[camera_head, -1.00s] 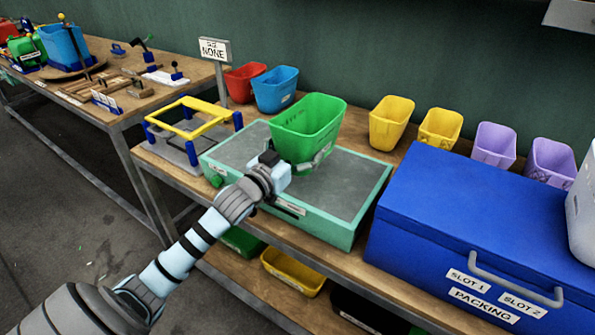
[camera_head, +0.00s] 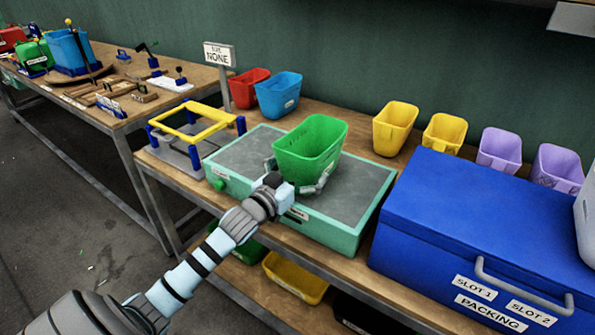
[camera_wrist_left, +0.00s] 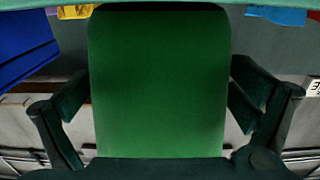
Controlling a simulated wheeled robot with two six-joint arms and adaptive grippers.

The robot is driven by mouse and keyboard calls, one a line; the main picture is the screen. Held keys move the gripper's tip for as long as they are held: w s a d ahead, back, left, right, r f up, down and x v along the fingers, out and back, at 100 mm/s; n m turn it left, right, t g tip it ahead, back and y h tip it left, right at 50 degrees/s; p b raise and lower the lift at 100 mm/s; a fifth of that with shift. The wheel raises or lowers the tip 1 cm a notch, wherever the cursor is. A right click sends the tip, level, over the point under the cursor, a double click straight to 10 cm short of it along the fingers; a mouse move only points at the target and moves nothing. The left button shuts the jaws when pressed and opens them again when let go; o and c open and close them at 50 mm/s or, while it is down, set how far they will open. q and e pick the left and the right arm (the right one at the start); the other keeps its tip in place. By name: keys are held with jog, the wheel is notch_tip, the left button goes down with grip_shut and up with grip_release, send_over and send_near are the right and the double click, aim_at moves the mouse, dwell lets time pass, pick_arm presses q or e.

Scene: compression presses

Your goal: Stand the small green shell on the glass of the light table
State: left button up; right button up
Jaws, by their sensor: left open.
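The small green shell (camera_head: 310,150) is an open-topped tapered bin. It appears to stand upright on the grey glass of the light table (camera_head: 358,190), a pale green box. My gripper hides part of its base. My left gripper (camera_head: 297,174) is open around the shell, one finger on each side. In the left wrist view the shell (camera_wrist_left: 160,75) fills the middle, with gaps between it and the spread fingers of the left gripper (camera_wrist_left: 160,105). My right gripper is out of view.
A blue packing case (camera_head: 480,220) stands right of the light table. A yellow-topped frame (camera_head: 190,128) is on its left. Red (camera_head: 250,88) and blue (camera_head: 278,94) bins, yellow (camera_head: 395,128) and purple (camera_head: 500,150) ones line the back. Glass is clear either side of the shell.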

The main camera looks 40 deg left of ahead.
pick_arm(q)
jog(key=s, duration=1.2)
jog(key=shift+d, duration=0.15)
